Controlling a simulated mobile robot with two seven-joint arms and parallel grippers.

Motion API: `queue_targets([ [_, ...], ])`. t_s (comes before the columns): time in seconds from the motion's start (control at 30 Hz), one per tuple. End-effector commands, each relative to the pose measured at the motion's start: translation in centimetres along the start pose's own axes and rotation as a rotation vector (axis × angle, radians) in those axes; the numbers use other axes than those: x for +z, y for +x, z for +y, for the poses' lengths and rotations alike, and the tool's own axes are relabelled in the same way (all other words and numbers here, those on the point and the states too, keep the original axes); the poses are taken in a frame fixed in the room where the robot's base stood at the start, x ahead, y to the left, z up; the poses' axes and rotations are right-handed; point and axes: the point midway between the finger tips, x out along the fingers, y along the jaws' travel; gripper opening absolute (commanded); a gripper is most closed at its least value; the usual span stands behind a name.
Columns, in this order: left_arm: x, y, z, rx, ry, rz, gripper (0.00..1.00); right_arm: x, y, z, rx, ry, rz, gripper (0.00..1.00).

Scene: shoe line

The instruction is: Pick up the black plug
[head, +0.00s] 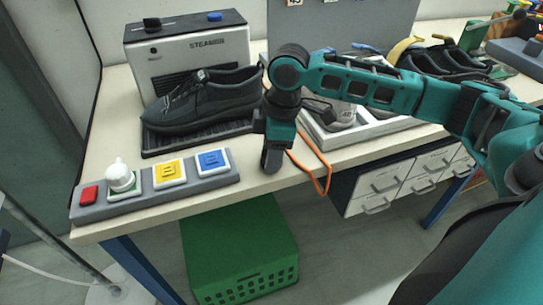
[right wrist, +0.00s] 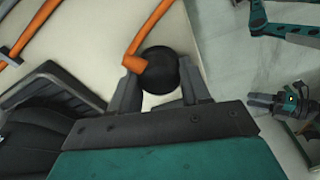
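The black plug (right wrist: 160,70) is a round dark piece with an orange cable (right wrist: 150,35) joined to it, lying at the table edge in the right wrist view. My right gripper (right wrist: 163,92) is open, with one finger on each side of the plug and pale table showing between. In the head view my right gripper (head: 272,160) points down at the table's front edge and hides the plug; the orange cable (head: 322,170) hangs beside it. My left gripper (right wrist: 265,102) shows small at the right of the right wrist view; its opening is unclear.
A black shoe (head: 200,100) sits on a dark tray before the steamer (head: 190,50). A button panel (head: 215,180) lies at the front left. A green crate (head: 240,250) stands on the floor. White drawers (head: 385,185) hang under the table at right.

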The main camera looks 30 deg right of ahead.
Motion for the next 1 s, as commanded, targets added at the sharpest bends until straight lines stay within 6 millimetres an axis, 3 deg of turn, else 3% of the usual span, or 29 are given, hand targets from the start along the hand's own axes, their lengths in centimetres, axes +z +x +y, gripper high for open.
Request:
queue_targets([
  [0.33,0.1,0.0,0.0,0.0,0.0,-0.002,0.43,0.0,0.0,0.0,0.001,0.0,0.0,0.14],
  [0.67,0.1,-0.1,0.0,-0.001,0.001,-0.003,0.43,-0.1,-0.5,0.1,0.002,0.0,0.001,0.14],
  [0.87,-0.3,-0.4,-0.1,-0.003,0.003,-0.001,0.43,-0.4,-2.8,0.1,0.002,0.001,0.002,0.14],
  [1.0,-0.7,-0.8,-0.3,-0.008,0.005,0.005,0.43,-0.9,-5.6,0.1,0.003,-0.001,0.003,0.14],
])
